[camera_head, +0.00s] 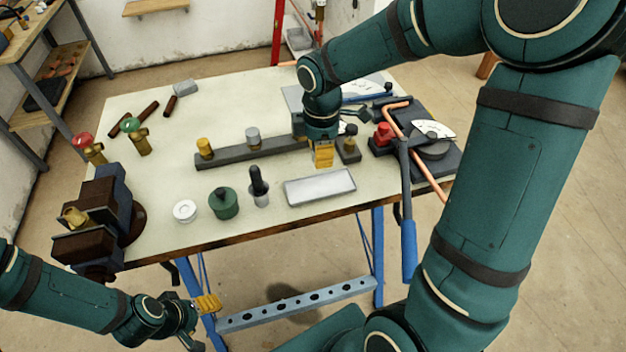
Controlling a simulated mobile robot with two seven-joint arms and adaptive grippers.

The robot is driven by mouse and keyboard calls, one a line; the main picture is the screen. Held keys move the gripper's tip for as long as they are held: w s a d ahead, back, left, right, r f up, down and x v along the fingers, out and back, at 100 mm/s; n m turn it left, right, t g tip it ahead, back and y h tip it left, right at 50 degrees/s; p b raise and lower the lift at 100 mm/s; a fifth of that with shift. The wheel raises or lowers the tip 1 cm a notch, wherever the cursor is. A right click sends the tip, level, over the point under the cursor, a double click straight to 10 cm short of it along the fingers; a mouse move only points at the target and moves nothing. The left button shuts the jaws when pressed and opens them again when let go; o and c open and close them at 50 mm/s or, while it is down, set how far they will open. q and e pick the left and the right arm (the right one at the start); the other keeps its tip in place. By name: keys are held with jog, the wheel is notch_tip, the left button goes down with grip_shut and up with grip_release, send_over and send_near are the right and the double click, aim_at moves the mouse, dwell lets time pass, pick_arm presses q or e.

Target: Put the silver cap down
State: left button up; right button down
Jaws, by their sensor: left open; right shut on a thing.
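My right gripper (323,156) points down over the table, by the right end of the dark grey rail (228,157). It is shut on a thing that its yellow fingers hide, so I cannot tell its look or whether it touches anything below. A silver-grey cylindrical cap (252,137) stands upright on the rail, left of this gripper and apart from it. A brass cap (205,148) stands near the rail's left end. My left gripper (208,303) is open, low in front of the table and clear of everything on it.
A pale tray (320,187) lies before the rail, with a black-handled tool (259,187), green pot (223,203) and white ring (185,211) to its left. A vise (95,220) is at the left corner.

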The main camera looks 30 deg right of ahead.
aim_at(320, 187)
notch_tip(320, 187, down, 10)
jog(key=b, duration=0.3)
dwell(0.3)
jog(key=c, duration=0.7)
grip_release()
jog(key=shift+f, duration=0.1)
jog(key=shift+o, duration=0.2)
notch_tip(320, 187, up, 12)
jog(key=p, duration=0.3)
jog(key=shift+r, duration=0.2)
